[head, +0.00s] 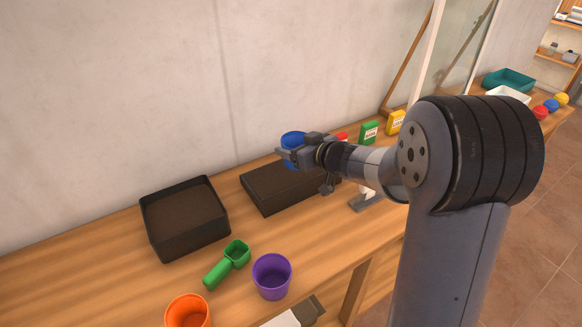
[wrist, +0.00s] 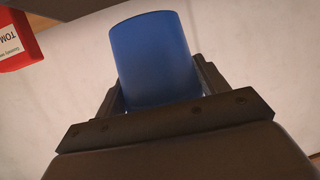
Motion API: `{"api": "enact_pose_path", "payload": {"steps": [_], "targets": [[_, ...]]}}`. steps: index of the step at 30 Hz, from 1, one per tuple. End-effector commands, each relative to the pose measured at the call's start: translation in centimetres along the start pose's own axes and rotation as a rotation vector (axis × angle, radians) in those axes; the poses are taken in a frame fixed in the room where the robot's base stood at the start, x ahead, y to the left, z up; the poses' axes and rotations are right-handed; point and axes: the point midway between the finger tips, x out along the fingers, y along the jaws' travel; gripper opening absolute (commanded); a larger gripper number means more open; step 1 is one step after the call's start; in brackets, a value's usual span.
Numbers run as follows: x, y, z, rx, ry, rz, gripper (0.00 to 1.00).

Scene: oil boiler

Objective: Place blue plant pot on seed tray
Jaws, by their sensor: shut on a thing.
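The blue plant pot (head: 293,138) is held in my gripper (head: 290,153), partly hidden by it in the head view. In the wrist view the blue pot (wrist: 155,60) fills the space between the two fingers. A low, flat dark tray (head: 272,190) lies on the bench just below the pot in the picture, its right end partly covered by my arm. A deeper black tray of brown soil (head: 185,218) stands to its left. I cannot tell for certain which one is the seed tray, nor the pot's height above the flat one.
A green scoop (head: 229,263), a purple pot (head: 272,277) and an orange pot (head: 188,311) stand near the bench's front. Seed packets, one green (head: 369,132) and one yellow (head: 396,122), stand behind my arm. The wall (head: 120,110) closes off the back.

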Motion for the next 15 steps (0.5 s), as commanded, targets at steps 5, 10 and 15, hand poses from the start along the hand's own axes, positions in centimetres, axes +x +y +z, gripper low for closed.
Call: {"api": "enact_pose_path", "payload": {"steps": [5,10,15], "targets": [[0.8,0.0,2.1,0.001,0.001,-0.001,0.44],[1.6,0.0,4.4,0.002,-0.002,-0.001,0.44],[2.0,0.0,5.6,0.0,0.002,0.0,0.44]]}}
